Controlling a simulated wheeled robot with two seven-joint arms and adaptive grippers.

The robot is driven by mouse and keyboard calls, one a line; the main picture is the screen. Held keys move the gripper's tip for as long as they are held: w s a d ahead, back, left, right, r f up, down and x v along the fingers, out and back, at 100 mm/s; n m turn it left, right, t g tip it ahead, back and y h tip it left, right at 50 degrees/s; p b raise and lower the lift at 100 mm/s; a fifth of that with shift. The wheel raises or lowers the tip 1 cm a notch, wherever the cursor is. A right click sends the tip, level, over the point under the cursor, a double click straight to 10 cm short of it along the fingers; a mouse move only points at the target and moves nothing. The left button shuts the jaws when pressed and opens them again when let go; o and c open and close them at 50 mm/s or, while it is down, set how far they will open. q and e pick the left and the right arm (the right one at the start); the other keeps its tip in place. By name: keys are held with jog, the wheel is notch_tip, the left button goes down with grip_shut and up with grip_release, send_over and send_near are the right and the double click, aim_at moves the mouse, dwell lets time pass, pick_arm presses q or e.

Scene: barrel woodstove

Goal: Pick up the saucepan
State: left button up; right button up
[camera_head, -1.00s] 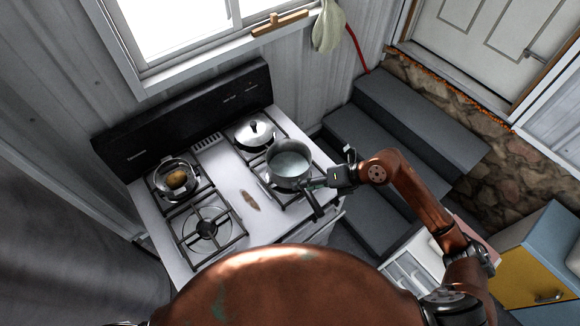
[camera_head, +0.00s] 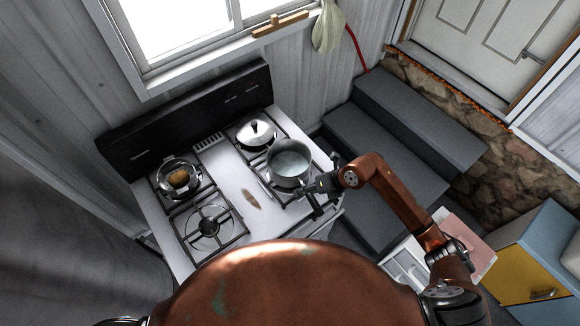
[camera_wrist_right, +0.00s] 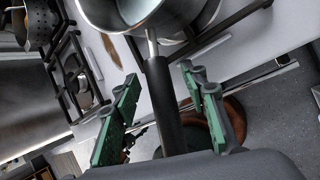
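The saucepan (camera_head: 288,160) is a grey metal pan standing on the front right burner of the white stove. Its dark handle points toward the stove's front edge. In the right wrist view, the pan's bowl (camera_wrist_right: 130,12) is at the top and the black handle (camera_wrist_right: 164,105) runs down between my fingers. My right gripper (camera_head: 318,178) is at the handle side of the pan. In the right wrist view, my right gripper (camera_wrist_right: 160,78) is open, with a green finger on each side of the handle and gaps showing. My left gripper is not in view.
A metal pot with a brown item (camera_head: 178,178) sits on the rear left burner. A silver lid (camera_head: 256,133) is on the rear right burner. A brown flat piece (camera_head: 250,198) lies mid-stove. The front left burner (camera_head: 209,226) is empty. Grey steps (camera_head: 385,160) stand right of the stove.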

jog(key=shift+c, duration=0.4)
grip_shut()
dwell(0.4)
jog(key=shift+w+r, duration=0.15)
jog(key=shift+r, duration=0.05)
